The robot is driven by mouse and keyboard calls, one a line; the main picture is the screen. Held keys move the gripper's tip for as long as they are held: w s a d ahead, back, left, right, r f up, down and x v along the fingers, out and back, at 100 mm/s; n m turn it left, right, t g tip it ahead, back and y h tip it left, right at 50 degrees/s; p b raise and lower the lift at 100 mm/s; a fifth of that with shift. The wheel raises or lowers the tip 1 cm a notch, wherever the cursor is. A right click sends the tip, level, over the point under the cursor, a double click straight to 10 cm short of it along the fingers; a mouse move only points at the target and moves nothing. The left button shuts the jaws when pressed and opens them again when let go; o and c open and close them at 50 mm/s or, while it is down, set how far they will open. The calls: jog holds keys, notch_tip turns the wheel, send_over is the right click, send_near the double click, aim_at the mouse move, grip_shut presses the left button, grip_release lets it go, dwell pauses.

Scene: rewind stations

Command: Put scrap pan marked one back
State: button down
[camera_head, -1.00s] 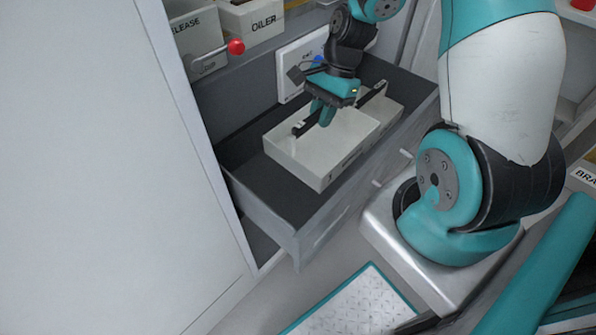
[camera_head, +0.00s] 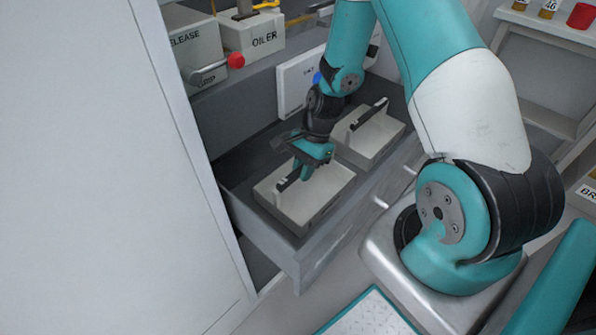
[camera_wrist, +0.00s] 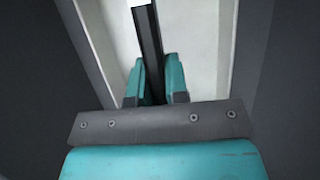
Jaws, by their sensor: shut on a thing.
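My gripper (camera_head: 303,172) is shut on the dark bar handle of a pale open scrap pan (camera_head: 325,197). In the wrist view the teal fingers (camera_wrist: 154,80) lie on both sides of this black handle (camera_wrist: 148,45), with the pale pan floor (camera_wrist: 205,45) below. The pan sits level inside the open grey drawer, at its left, near end. I cannot tell whether it touches the drawer floor. A second similar pan (camera_head: 385,140) with a dark handle stands in the drawer to the right, behind it. No readable number shows on either pan.
The open drawer (camera_head: 335,243) has grey walls close around the held pan. A tall pale panel (camera_head: 90,170) stands at the left. Above the drawer are an oiler box (camera_head: 250,42) and a box with a red-knobbed lever (camera_head: 235,61). A white sign (camera_head: 297,82) is behind.

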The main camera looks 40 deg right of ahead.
jog(key=c, duration=1.6)
grip_release()
jog(key=shift+f, duration=0.2)
jog(key=o, duration=0.5)
